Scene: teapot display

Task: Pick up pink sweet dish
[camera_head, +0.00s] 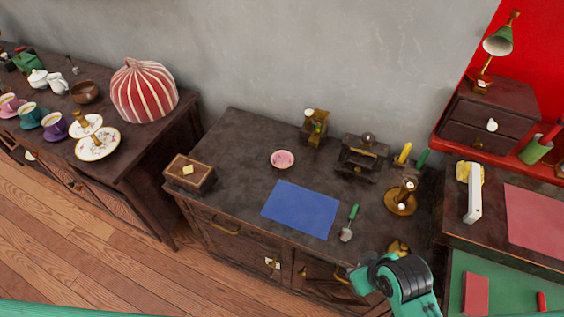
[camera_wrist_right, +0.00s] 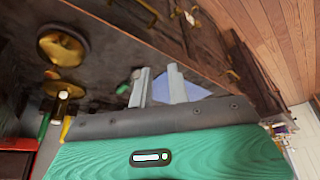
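The pink sweet dish (camera_head: 282,159) is a small round pink dish standing on the dark cabinet top, behind the blue mat (camera_head: 300,210) in the head view. I cannot make it out in the right wrist view. My right arm comes into the head view at the bottom right, by the cabinet's front edge, well apart from the dish. My right gripper (camera_wrist_right: 158,84) shows in the wrist view with its two pale fingers apart and nothing seen between them. My left gripper is not in view.
A wooden box (camera_head: 189,172) stands left of the dish and a brass grinder (camera_head: 314,127) behind it. A green-handled trowel (camera_head: 349,223), a black device (camera_head: 361,158) and a brass candle holder (camera_head: 401,199) stand to the right. The cabinet top around the dish is clear.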

